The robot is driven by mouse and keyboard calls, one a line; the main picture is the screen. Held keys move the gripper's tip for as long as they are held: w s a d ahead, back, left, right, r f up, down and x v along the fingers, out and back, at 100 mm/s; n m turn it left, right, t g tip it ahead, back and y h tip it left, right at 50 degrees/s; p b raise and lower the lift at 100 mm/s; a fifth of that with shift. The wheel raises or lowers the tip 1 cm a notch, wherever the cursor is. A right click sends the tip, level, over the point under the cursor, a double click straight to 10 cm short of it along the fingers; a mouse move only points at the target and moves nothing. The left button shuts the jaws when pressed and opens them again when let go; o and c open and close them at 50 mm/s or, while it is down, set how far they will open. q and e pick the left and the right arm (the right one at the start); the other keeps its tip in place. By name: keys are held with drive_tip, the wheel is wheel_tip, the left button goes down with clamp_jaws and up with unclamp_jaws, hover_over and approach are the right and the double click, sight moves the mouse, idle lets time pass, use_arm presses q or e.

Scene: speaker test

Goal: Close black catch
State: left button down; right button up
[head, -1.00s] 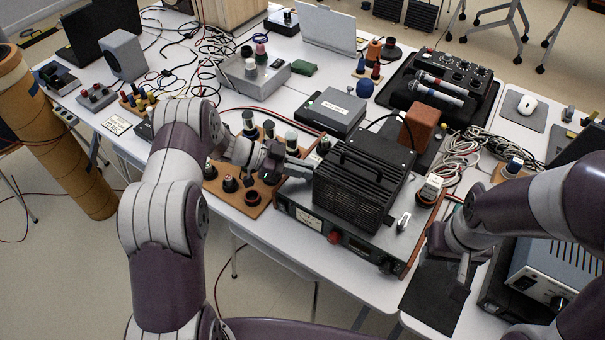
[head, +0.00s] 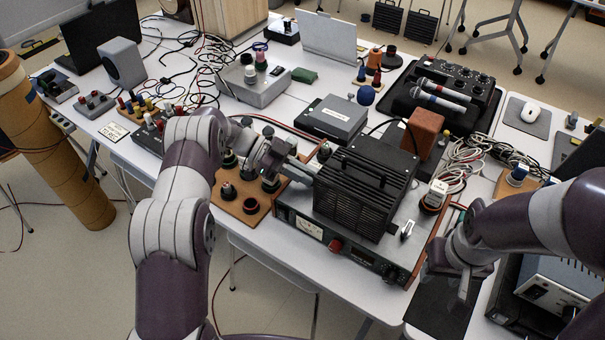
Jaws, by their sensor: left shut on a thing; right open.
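The black catch itself is not clearly visible; the fingers and the box edge hide that spot. My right gripper (head: 461,284) is open, pointing down over a black mat at the right, away from the box.
A wooden board with dark knobs (head: 243,200) lies just under my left wrist. A small pale lever (head: 406,230) stands right of the box. A brown block (head: 424,135), coiled cables (head: 468,160) and a grey case (head: 334,119) crowd behind it. A blue-topped unit (head: 553,278) is at the lower right.

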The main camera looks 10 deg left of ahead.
use_arm(q)
drive_tip(key=shift+r, duration=0.1)
drive_tip(key=c, duration=1.2)
unclamp_jaws()
drive_tip(key=b+v, duration=0.2)
drive_tip(key=v, duration=1)
drive_tip(key=shift+a, duration=0.3)
drive_tip(key=shift+w, duration=0.1)
